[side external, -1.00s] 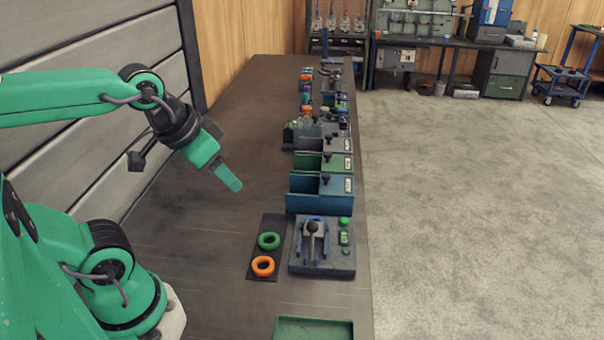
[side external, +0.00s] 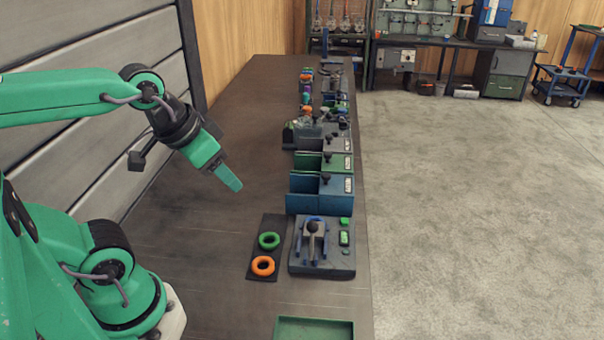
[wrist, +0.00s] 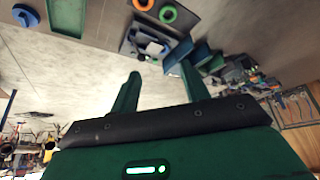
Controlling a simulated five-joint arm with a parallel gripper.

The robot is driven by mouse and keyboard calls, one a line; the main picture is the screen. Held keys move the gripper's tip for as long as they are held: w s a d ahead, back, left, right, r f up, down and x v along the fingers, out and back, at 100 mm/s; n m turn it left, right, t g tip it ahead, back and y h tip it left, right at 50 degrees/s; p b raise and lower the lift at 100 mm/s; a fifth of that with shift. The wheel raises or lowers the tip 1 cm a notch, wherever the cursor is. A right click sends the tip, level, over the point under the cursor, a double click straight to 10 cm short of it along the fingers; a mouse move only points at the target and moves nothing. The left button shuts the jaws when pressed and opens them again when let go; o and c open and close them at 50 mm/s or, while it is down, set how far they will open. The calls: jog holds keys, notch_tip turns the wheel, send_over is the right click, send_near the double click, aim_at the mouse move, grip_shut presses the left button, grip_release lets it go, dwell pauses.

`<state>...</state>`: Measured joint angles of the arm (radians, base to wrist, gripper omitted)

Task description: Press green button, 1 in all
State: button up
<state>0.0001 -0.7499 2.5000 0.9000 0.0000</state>
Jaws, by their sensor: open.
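A grey fixture block (side external: 318,262) sits on the bench, with a grey and blue clamp-like part (side external: 312,240) on top. A small green button-like piece (side external: 345,221) is at its far right corner, with a small panel with green marks (side external: 344,238) just in front of it. My gripper (side external: 228,178) hangs above the bench, left of and apart from the fixture. In the wrist view my gripper's fingers (wrist: 158,74) are spread and empty.
A dark plate (side external: 264,222) with a green ring (side external: 269,241) and an orange ring (side external: 263,266) lies left of the fixture. Blue bins (side external: 305,203) and a green bin (side external: 309,168) stand behind it. A green tray (side external: 314,330) is in front. The bench's left part is clear.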

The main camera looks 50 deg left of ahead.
grip_shut()
dwell(1.5)
